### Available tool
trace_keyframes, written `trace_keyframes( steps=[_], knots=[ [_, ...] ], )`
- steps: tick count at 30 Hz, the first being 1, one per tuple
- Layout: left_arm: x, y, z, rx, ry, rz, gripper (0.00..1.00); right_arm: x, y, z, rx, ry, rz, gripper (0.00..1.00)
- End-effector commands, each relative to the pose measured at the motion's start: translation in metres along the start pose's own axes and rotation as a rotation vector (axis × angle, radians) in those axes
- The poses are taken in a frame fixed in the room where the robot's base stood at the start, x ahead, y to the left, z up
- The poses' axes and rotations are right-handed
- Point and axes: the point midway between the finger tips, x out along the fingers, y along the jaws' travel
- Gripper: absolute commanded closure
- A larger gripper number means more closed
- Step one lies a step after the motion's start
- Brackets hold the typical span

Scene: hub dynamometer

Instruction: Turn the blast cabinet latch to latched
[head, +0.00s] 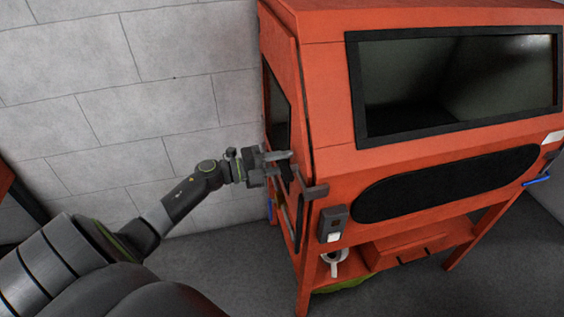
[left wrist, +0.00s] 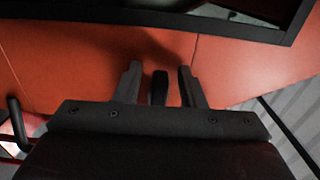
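The orange-red blast cabinet (head: 330,110) stands at the right in the head view, its narrow door side facing left. A dark grey latch piece (head: 314,191) sticks out at the door's front edge. My left gripper (head: 284,164) is at that door side, just left of the latch piece. In the left wrist view my left gripper (left wrist: 158,82) has its fingers apart. A dark bar (left wrist: 158,88), apparently the latch lever, stands between them with a gap on each side. Whether the fingers overlap it in depth is unclear. My right gripper is not in view.
A grey switch box (head: 334,223) is on the cabinet front below the latch. A dark window (head: 280,110) is in the door. A black curved handle (left wrist: 17,118) shows at left in the wrist view. A pale block wall (head: 130,90) stands behind my left arm.

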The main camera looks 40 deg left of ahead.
Motion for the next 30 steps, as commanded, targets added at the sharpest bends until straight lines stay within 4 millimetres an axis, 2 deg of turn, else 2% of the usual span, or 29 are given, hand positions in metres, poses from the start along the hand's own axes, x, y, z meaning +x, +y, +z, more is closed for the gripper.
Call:
trace_keyframes(
  steps=[7,11,18,30],
  knots=[
    [-0.003,0.001,0.000,0.001,0.000,0.002,0.64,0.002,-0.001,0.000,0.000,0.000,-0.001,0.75],
    [-0.016,0.004,0.000,0.002,0.000,0.004,0.64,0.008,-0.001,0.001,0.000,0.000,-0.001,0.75],
    [-0.060,0.006,0.000,0.002,0.002,0.008,0.64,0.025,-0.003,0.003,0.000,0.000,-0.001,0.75],
    [-0.128,0.003,0.000,-0.001,0.000,0.008,0.64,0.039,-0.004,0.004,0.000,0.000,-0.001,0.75]
  ],
)
